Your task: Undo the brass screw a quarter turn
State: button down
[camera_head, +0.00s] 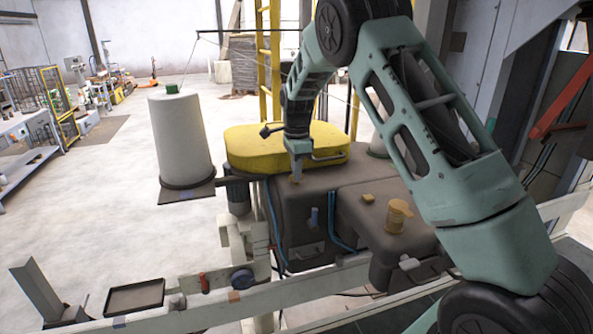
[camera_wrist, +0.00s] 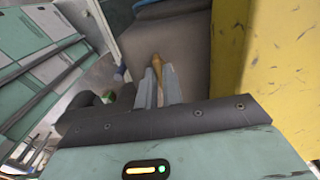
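The brass screw (camera_head: 296,180) stands on the top of the dark grey housing (camera_head: 305,205), near its back edge, below the yellow lid. In the wrist view the brass screw (camera_wrist: 157,61) shows between my fingertips and a little beyond them. My gripper (camera_head: 297,168) points down at it from above. In the wrist view my gripper (camera_wrist: 160,72) has its two grey fingers close together, one on each side of the brass, and they look shut on it. The screw's lower end is hard to make out.
A yellow lid (camera_head: 258,143) with a handle lies right behind my gripper; its yellow side (camera_wrist: 281,65) is close at right in the wrist view. A tan knob (camera_head: 399,214) and small block (camera_head: 368,198) sit on the right housing. A pale cylinder (camera_head: 182,140) stands at left.

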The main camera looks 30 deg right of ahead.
jog(key=shift+n, duration=0.3)
jog(key=n+b, duration=0.1)
jog(key=n, duration=0.4)
jog(key=n+b, duration=0.1)
jog(key=n, duration=0.4)
jog(key=shift+n, duration=0.4)
jog(key=n, duration=0.6)
jog(key=shift+n, duration=0.4)
jog(key=c, duration=1.5)
grip_release()
jog(key=shift+c, duration=0.2)
jog(key=shift+r+b, duration=0.15)
jog(key=shift+b, duration=0.2)
notch_tip(320, 180, up, 17)
jog(key=b, duration=0.3)
